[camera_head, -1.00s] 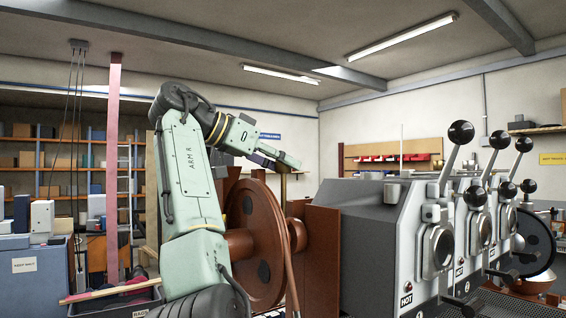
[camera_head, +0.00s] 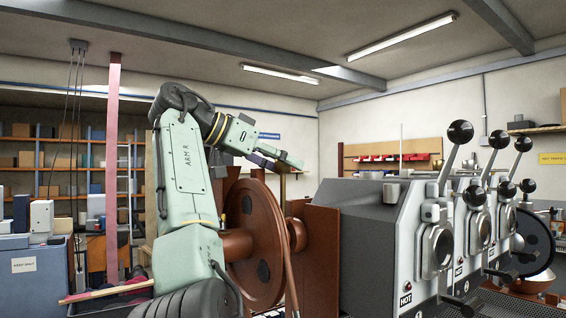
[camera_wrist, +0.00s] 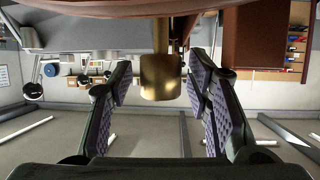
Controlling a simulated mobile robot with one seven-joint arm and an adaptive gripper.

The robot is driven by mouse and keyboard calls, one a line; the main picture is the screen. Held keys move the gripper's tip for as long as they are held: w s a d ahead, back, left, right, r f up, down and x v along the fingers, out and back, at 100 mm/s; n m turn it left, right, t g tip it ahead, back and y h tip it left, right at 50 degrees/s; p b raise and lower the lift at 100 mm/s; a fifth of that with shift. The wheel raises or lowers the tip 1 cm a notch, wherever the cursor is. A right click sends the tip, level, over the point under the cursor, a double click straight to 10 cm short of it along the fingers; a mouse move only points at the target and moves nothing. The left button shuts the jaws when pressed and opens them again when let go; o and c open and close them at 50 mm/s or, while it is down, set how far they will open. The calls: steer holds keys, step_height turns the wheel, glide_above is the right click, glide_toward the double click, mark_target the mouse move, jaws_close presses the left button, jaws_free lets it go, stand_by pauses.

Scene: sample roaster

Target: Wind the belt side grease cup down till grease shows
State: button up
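The grease cup (camera_wrist: 161,76) is a brass cylinder on a thin brass stem, seen in the wrist view below the reddish-brown wheel rim. In the head view a brass upright (camera_head: 283,184) shows beside the large brown belt wheel (camera_head: 255,240), partly behind my gripper. My gripper (camera_wrist: 163,88) is open, with its two padded fingers on either side of the cup. A gap shows between the cup and each finger, narrower on the right. I cannot see any grease. In the head view my gripper (camera_head: 283,158) is at the top of the brass upright.
A brown panel (camera_head: 320,255) stands right of the wheel. The grey roaster housing (camera_head: 365,220) with several black-knobbed levers and a HOT label fills the right. A grey-blue cabinet (camera_head: 35,285) and a wooden stick (camera_head: 105,291) are at the lower left.

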steer(key=shift+d+n+t, duration=0.1)
steer(key=shift+n+t, duration=0.2)
steer(key=shift+t, duration=0.2)
stand_by(0.3)
